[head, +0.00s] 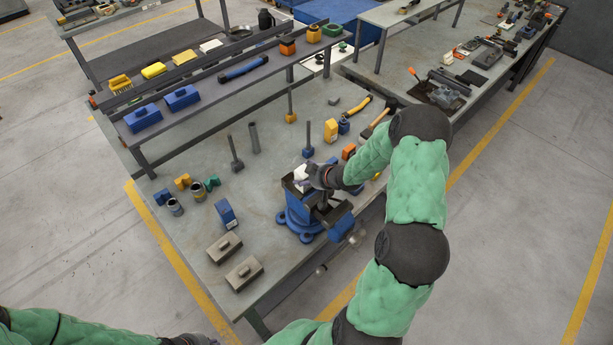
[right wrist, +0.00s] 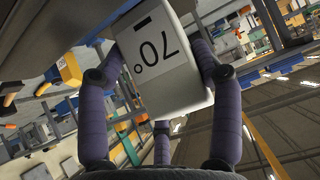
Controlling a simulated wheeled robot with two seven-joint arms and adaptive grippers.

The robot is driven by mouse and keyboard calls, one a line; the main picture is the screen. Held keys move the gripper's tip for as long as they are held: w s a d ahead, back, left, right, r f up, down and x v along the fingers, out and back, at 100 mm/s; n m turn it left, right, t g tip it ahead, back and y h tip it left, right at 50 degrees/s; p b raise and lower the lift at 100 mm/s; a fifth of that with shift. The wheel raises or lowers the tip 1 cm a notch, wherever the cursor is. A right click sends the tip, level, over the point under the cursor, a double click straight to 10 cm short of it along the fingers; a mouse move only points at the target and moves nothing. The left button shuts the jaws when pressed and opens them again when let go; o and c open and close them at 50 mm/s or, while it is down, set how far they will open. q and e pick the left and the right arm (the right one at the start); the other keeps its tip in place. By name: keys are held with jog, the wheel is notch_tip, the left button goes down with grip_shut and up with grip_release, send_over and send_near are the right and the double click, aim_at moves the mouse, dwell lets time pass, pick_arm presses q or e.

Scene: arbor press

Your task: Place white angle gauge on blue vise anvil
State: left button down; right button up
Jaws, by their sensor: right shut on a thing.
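The gripper and forearm hide part of the vise. I cannot tell whether the gauge touches the anvil. My left arm enters at the bottom left; its dark end (head: 190,340) is cut off by the frame edge.
Two grey blocks (head: 224,247) and a blue block (head: 226,213) lie left of the vise on the bench. Several upright rods, including one with a blue base (head: 308,152), stand behind it.

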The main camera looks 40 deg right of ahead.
jog(key=shift+w+f, duration=0.1)
jog(key=shift+f, duration=0.1)
jog(key=shift+f, duration=0.1)
jog(key=o, duration=1.2)
jog(key=shift+o, duration=0.2)
jog(key=shift+s+r, duration=0.2)
jog(key=shift+r, duration=0.15)
jog(key=a+p+v, duration=0.1)
jog(key=v, duration=1)
jog(key=shift+s+d+r, duration=0.15)
jog(key=shift+s+d, duration=0.1)
jog(key=shift+d, duration=0.3)
